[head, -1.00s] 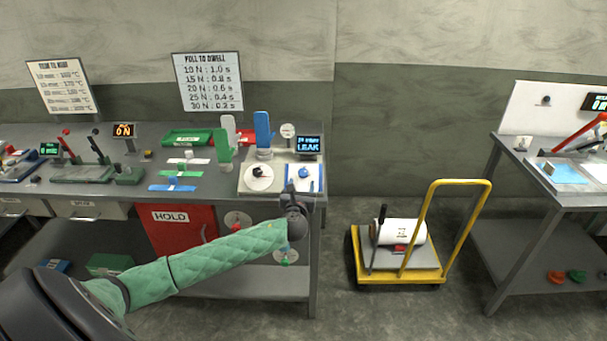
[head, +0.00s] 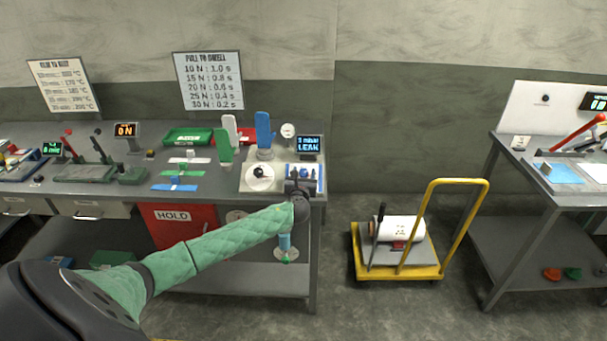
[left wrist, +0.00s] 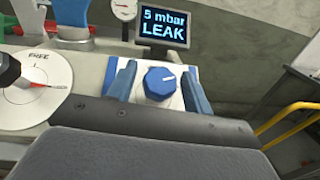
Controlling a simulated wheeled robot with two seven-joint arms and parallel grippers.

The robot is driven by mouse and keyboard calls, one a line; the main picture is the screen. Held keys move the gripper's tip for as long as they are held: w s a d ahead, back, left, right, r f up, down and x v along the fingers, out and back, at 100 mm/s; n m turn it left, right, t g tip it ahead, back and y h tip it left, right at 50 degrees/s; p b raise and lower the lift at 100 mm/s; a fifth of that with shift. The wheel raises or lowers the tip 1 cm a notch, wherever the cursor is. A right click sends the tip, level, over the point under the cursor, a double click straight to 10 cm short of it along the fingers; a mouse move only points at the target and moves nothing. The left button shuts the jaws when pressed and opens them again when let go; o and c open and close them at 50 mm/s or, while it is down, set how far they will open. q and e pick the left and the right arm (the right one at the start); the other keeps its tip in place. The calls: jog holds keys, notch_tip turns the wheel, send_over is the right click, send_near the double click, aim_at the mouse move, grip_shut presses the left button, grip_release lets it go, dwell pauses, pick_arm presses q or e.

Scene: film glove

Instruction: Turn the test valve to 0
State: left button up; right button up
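The test valve appears to be the blue knob (left wrist: 159,83) with a white pointer mark, on a white plate in the left wrist view. A screen (left wrist: 162,24) behind it reads "5 mbar LEAK"; it also shows in the head view (head: 309,145). My left gripper (left wrist: 158,86) is open, its two blue-padded fingers on either side of the knob. A gap shows between the fingers and the knob. In the head view the gripper (head: 302,180) is at the bench's front right corner and largely hides the knob. My right gripper is not in view.
A white dial (left wrist: 35,88) with a dark and red handle lies left of the knob.

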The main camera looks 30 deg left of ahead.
pick_arm(q)
jog(key=c, duration=0.8)
